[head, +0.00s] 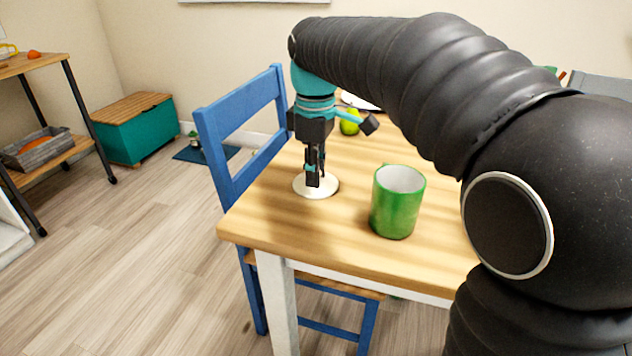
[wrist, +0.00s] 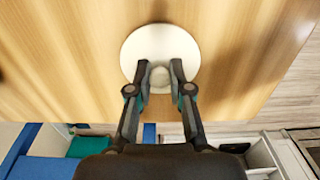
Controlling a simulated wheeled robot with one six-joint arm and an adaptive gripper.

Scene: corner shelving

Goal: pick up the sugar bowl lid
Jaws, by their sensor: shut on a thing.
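The sugar bowl lid is a round, cream-white disc (head: 329,187) near the table's left corner in the head view.
A green mug (head: 396,203) stands on the wooden table (head: 330,240) just right of the lid. A green apple (head: 349,126) lies behind my gripper. A blue chair (head: 242,120) stands against the table's left side. Bare tabletop lies in front of the lid.

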